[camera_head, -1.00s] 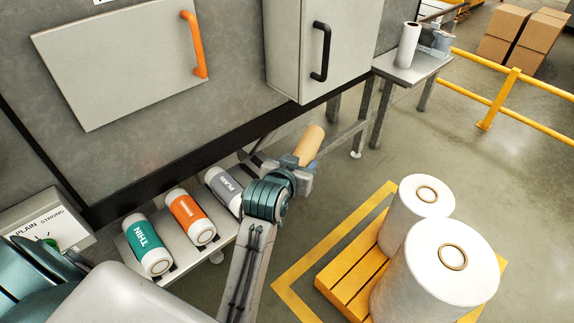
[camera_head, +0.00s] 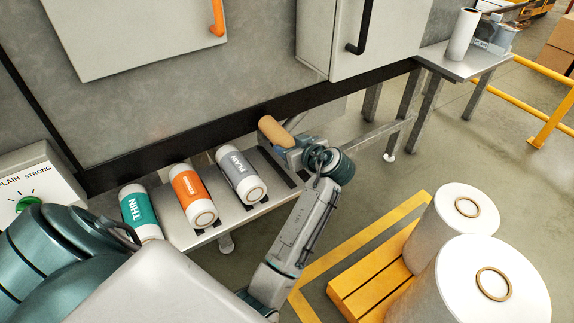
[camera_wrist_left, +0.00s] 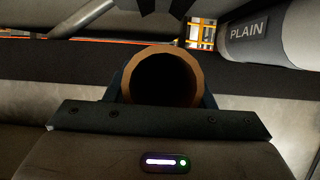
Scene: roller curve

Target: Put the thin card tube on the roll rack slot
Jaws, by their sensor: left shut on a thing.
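The thin card tube (camera_head: 274,131) is plain brown. My left gripper (camera_head: 287,148) is shut on it and holds it tilted over the right end of the roll rack (camera_head: 225,217), beside the grey PLAIN roll. In the left wrist view, the tube's open round end (camera_wrist_left: 163,78) faces me between the jaws. The low metal rack holds a teal THIN roll (camera_head: 139,213), an orange roll (camera_head: 192,195) and the grey PLAIN roll (camera_head: 240,174). Dark slot supports show right of the grey roll, partly hidden by my gripper. My right gripper is not in view.
The machine's grey wall (camera_head: 150,120) stands close behind the rack. A control box (camera_head: 35,180) with a green knob is at the left. White rolls (camera_head: 490,280) on a yellow pallet (camera_head: 375,275) stand at right. A side table (camera_head: 460,62) holds a white roll.

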